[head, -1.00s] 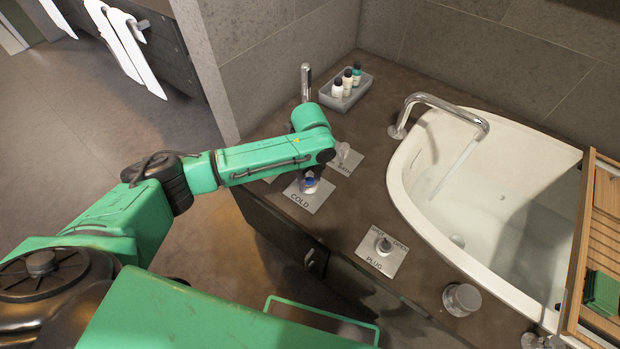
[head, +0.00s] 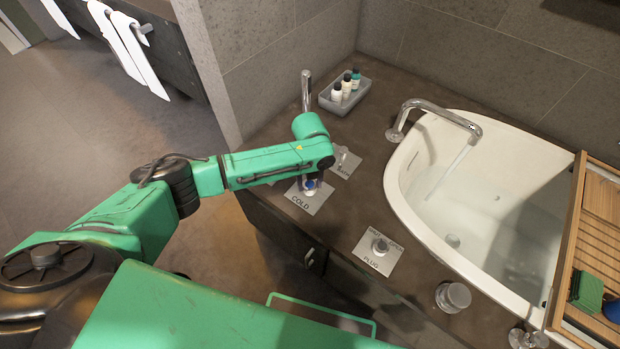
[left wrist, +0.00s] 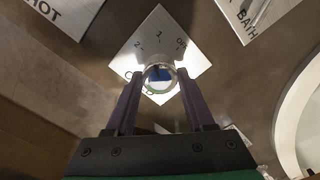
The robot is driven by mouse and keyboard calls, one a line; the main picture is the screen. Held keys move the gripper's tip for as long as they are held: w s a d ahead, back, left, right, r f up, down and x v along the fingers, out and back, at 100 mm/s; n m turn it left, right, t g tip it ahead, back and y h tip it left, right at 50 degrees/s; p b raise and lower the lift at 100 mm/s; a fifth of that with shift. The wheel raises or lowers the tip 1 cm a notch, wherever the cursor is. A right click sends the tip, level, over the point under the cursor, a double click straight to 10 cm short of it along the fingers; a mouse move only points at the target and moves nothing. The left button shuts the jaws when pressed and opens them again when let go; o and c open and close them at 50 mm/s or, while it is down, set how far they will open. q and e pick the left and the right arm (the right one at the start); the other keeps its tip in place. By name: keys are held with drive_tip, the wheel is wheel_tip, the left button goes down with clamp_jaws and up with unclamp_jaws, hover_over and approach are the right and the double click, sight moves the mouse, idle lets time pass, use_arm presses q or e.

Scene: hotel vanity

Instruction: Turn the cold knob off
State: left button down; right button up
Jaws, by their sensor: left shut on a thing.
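The cold knob (head: 311,187) is a small round knob with a blue cap on a pale square plate (head: 313,203) marked COLD, at the counter's front left. In the left wrist view the knob (left wrist: 159,76) sits between the two fingers, and its plate (left wrist: 158,32) shows numerals. My left gripper (left wrist: 158,84) is shut on the knob from the near side. In the head view my forearm hides most of this gripper (head: 309,180). Water runs from the chrome spout (head: 440,108) into the white tub (head: 400,178). My right gripper is not in view.
The BATH plate (head: 346,164) is close behind the forearm. A grey tray (head: 336,103) holds small bottles. A wooden rack (head: 600,205) spans the tub.

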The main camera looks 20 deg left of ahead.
use_arm(q)
drive_tip(key=m+p, duration=0.1)
drive_tip(key=m, duration=0.1)
drive_tip(key=shift+r+m, duration=0.15)
drive_tip(key=shift+m, duration=0.25)
drive_tip(key=m, duration=0.2)
drive_tip(key=shift+m, duration=0.4)
drive_tip(key=m, duration=0.3)
drive_tip(key=shift+p, duration=0.35)
drive_tip(key=shift+m, duration=1.7)
drive_tip(key=shift+c, duration=1.3)
unclamp_jaws()
drive_tip(key=shift+a, duration=0.1)
